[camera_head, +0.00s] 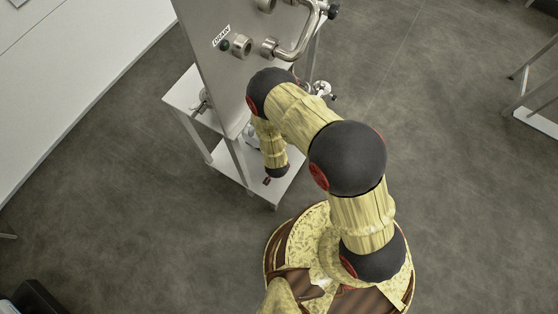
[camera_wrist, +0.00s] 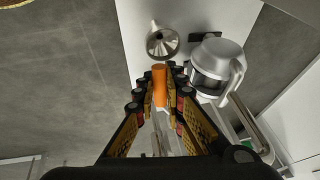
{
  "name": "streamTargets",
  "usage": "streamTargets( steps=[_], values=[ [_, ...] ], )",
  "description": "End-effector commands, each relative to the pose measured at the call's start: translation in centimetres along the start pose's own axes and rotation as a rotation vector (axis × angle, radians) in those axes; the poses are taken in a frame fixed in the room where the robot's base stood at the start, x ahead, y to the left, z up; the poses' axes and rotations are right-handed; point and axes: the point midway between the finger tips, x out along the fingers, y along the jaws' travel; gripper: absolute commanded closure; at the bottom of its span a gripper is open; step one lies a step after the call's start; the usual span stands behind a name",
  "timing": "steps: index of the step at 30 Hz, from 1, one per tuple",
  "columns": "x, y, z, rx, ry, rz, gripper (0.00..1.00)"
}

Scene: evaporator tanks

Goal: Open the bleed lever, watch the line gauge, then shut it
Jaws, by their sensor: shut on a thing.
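An orange handle (camera_wrist: 160,86), which looks like the bleed lever's grip, lies between my fingers in the wrist view. My gripper (camera_wrist: 161,75) is shut on this handle, with a black and yellow finger on each side. The lever's pivot and its angle cannot be made out, as the fingers cover much of that area. In the head view my arm reaches to the steel stand (camera_head: 217,50), and the gripper and handle are hidden there. No line gauge face can be read in either view.
In the wrist view a steel funnel-shaped part (camera_wrist: 162,42) and a steel pot with a handle (camera_wrist: 217,60) are just beyond the fingertips, over a white shelf (camera_wrist: 135,30). The panel carries a label (camera_head: 221,37) and pipes (camera_head: 298,45).

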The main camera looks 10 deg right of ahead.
Motion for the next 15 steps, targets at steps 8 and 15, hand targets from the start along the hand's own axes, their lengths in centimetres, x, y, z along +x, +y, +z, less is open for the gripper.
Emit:
streamTargets(
  steps=[8,15],
  values=[
    [-0.65,-0.06,-0.18,0.026,-0.116,0.004,1.0],
    [-1.04,-0.07,-0.24,0.039,-0.188,0.006,1.0]
  ],
)
